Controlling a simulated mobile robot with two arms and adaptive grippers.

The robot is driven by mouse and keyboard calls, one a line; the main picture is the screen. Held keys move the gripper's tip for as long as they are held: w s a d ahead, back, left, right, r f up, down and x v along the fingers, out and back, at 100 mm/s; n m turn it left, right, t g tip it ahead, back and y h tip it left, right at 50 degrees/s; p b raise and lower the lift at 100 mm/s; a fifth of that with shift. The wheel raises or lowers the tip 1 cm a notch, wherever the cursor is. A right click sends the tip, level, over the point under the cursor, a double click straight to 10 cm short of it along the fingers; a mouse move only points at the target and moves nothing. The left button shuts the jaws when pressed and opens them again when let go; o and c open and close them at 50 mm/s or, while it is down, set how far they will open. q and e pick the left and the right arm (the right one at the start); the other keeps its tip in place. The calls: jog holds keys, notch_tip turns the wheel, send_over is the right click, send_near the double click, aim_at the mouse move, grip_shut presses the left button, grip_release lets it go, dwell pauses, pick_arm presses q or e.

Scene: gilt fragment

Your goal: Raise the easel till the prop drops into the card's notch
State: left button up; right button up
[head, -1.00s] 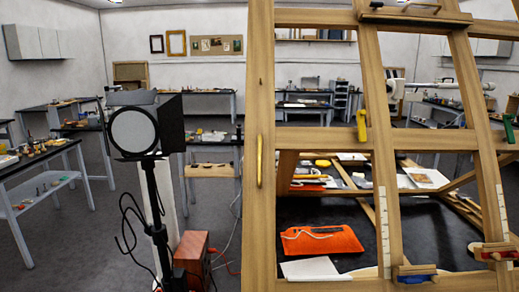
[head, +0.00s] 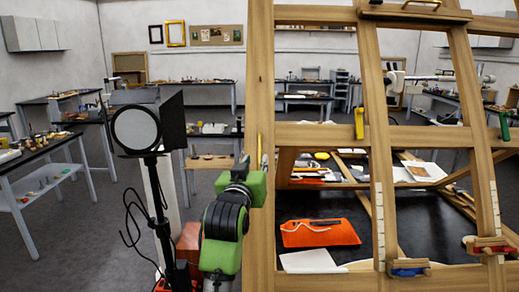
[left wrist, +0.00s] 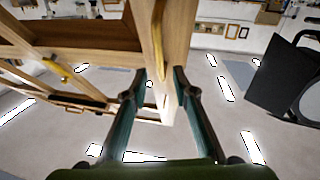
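The easel (head: 260,90) is a large wooden frame filling the right half of the head view. A slim yellow handle (head: 259,150) is on its left post; it also shows in the left wrist view (left wrist: 157,40). My left gripper (head: 247,163) is beside this post, near the handle. In the left wrist view its fingers (left wrist: 160,73) are apart, with the post between or just beyond the tips; I see no firm contact. White marked strips (head: 379,225) are on the easel's uprights. I cannot make out the prop or a notch. My right gripper is out of view.
A studio lamp (head: 136,130) on a stand with cables is left of my left arm. A red-brown box (head: 187,245) is beside it. An orange pouch (head: 320,232) lies on a black surface behind the easel's bars. Benches line the walls; floor shows at left.

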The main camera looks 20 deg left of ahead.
aim_at(259, 154)
pick_arm(q)
jog(key=w, duration=0.1)
jog(key=w+p, duration=0.1)
jog(key=w, duration=0.3)
jog(key=shift+a+r+p, duration=0.15)
jog(key=shift+a+p, duration=0.15)
jog(key=shift+p, duration=0.1)
jog(key=shift+w+a, duration=0.15)
jog(key=shift+w, duration=0.8)
grip_shut()
